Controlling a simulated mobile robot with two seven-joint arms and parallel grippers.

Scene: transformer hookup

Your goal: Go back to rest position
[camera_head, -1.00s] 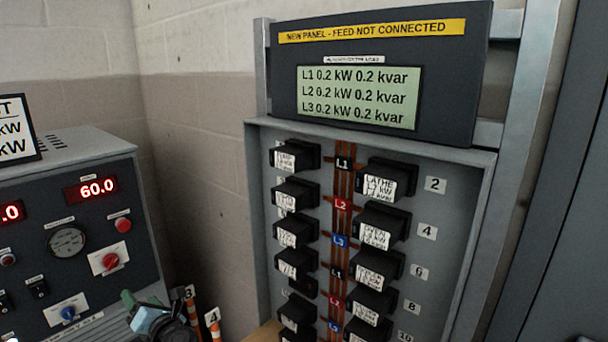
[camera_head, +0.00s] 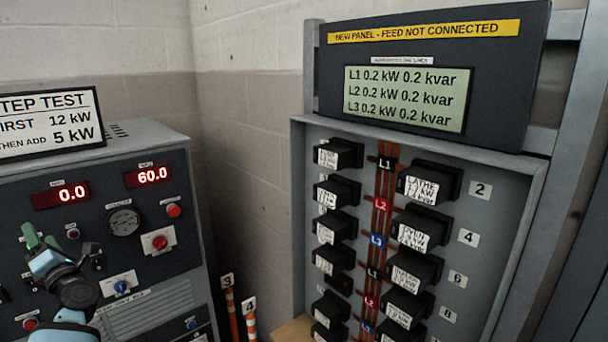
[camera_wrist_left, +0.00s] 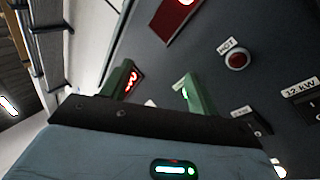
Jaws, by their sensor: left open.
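My left gripper (camera_head: 42,240) has green fingers on a pale blue and black wrist. It shows at the lower left of the head view, in front of the dark control cabinet (camera_head: 185,245). In the left wrist view the two green fingers (camera_wrist_left: 158,88) stand apart with nothing between them. Beyond them is the dark cabinet face with red-lit displays and a red lamp (camera_wrist_left: 237,60). I cannot tell how far the fingertips are from the cabinet face. My right gripper is in neither view.
The new panel (camera_head: 463,278) with black labelled breakers and a lit screen (camera_head: 405,98) stands at the right. Orange-banded posts marked 3 (camera_head: 231,312) and 4 (camera_head: 250,322) stand between it and the cabinet. A step test sign (camera_head: 50,122) is on top of the cabinet.

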